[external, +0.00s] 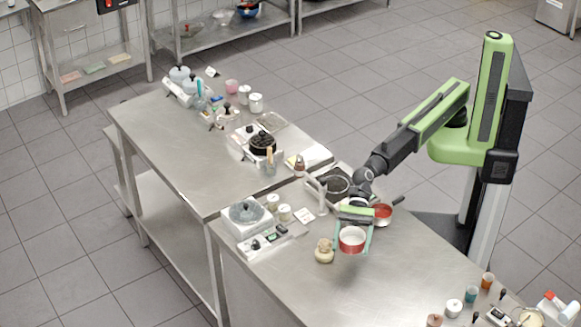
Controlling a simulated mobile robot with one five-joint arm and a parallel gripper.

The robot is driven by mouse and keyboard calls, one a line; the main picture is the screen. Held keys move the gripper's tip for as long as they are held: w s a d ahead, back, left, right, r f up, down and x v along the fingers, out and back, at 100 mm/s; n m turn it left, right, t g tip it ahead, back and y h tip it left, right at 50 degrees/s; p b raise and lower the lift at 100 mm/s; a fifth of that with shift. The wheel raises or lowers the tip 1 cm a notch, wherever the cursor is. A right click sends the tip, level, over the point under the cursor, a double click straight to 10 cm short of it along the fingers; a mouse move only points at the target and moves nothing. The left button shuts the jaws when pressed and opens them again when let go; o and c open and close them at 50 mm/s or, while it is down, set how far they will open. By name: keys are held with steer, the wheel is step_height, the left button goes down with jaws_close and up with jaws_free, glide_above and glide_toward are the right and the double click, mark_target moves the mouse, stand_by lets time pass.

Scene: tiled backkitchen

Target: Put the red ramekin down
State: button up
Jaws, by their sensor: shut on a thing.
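The red ramekin (351,246), with a pale inside, is upright between the green fingers of my gripper (354,234). My gripper is shut on it, one finger on each side. It is over the near steel counter (400,278), to the right of a beige lumpy item. From this view I cannot tell for sure whether its base touches the counter or is a little above it.
A beige lumpy item (324,251) stands close on the left. A red-filled pan (382,213) is just behind, beside the sink (337,185). Several small containers crowd the lower right; the counter between is bare.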

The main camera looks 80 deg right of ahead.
steer(key=w+r+m+t+p, duration=0.15)
steer(key=w+m+t, duration=0.25)
steer(key=w, duration=0.7)
steer(key=b, duration=0.8)
glide_above(329, 291)
steer(key=shift+h, duration=0.4)
steer(key=f, duration=0.6)
steer(key=shift+w+d+f, duration=0.15)
steer(key=shift+w+f, duration=0.05)
steer(key=shift+f, duration=0.2)
steer(key=shift+s+a, duration=0.25)
steer(key=shift+a, duration=0.05)
step_height(329, 291, down, 4)
steer(key=b, duration=0.4)
steer(key=shift+f, duration=0.25)
steer(key=shift+r, duration=0.25)
steer(key=shift+f, duration=0.15)
steer(key=o, duration=1.7)
